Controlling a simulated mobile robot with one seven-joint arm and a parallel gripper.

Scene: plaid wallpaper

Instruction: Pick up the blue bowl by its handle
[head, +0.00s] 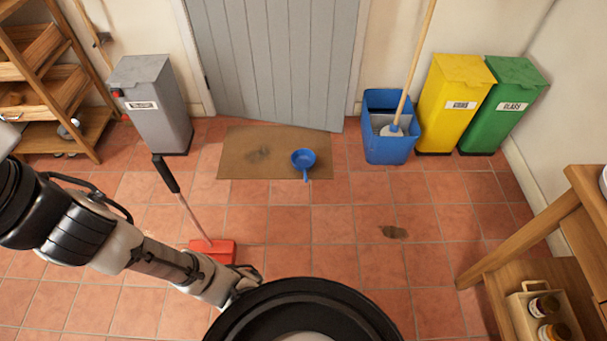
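The blue bowl (303,159) sits on the brown doormat (230,165) in front of the grey door. It is small and round, and its short handle (306,176) points toward me, over the mat's near edge. My arm reaches in from the left of the head view and slopes down to the lower middle. My gripper (246,283) is near the bottom, well short of the bowl and apart from it. Its fingers are small and partly hidden behind my black round body part, so their opening is unclear.
A red dustpan (213,250) with a long handle stands left of centre, near my arm. A blue mop bucket (388,130) is right of the mat. Grey (155,105), yellow (452,105) and green (502,105) bins line the wall. A wooden table (560,230) is at right. Floor between is mostly clear.

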